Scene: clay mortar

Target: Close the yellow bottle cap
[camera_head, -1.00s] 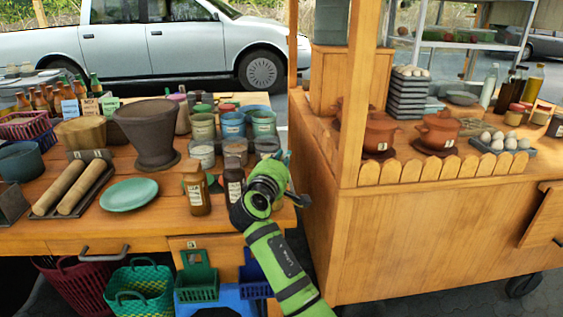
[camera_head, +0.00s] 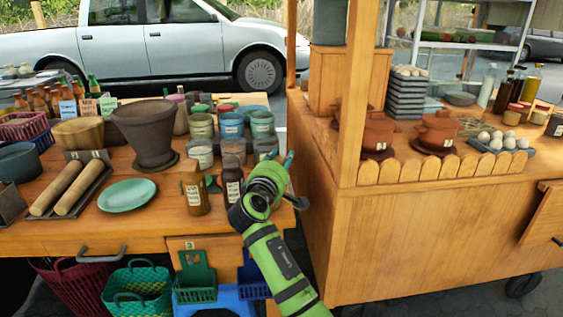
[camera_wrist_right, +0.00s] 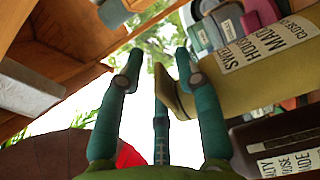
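The yellow-brown bottle (camera_head: 195,190) stands upright near the front edge of the left table. In the right wrist view the yellow bottle (camera_wrist_right: 240,75) enters from the right with its label showing. Its flared yellow top end (camera_wrist_right: 175,92) is close to the right-hand finger, partly hidden behind it; I cannot tell whether they touch or how the cap sits. My right gripper (camera_head: 293,180) is right of the bottles, over the table's right corner. My left gripper is not in view.
A dark bottle (camera_head: 232,181) stands between the yellow bottle and my right gripper. Several jars (camera_head: 232,125) stand behind. A green plate (camera_head: 127,195) and a stone mortar (camera_head: 150,135) are to the left. The wooden cart (camera_head: 420,230) is close on the right.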

